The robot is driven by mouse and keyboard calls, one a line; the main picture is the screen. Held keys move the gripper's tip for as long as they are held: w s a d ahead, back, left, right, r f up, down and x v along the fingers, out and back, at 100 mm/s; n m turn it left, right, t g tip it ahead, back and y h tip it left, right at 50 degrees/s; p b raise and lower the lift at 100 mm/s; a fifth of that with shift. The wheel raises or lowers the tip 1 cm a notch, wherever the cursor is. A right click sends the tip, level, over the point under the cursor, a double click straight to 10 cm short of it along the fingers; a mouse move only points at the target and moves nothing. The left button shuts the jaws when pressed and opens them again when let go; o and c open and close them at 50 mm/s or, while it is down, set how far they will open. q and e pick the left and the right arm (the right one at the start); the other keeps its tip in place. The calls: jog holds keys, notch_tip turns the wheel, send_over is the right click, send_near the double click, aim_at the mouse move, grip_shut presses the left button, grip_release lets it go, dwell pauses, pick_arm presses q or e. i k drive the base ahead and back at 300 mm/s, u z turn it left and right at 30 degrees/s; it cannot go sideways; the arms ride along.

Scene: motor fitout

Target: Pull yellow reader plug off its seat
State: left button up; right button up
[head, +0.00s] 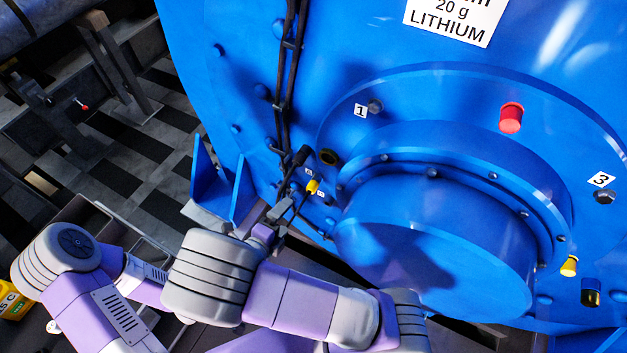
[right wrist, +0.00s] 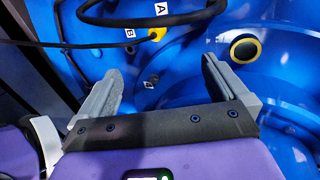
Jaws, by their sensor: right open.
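The yellow reader plug (head: 312,187) sits on the blue housing, beside small labels, with a black cable running to it. In the right wrist view the yellow plug (right wrist: 157,34) is at the top, between labels A and B, with the cable leading off it. My right gripper (head: 240,214) is below and left of the plug in the head view. In the right wrist view my right gripper (right wrist: 162,70) has its two fingers wide apart with nothing between them; the plug appears beyond the fingertips, apart from them. My left gripper is not seen.
A yellow-rimmed round port (right wrist: 245,49) is right of the plug in the wrist view. Black cables (head: 285,85) run down the blue housing (head: 260,40). A red cap (head: 511,117) and another yellow fitting (head: 568,266) are farther right. A blue bracket (head: 225,185) stands near the gripper.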

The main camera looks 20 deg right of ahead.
aim_at(312, 187)
jog(key=k, duration=1.5)
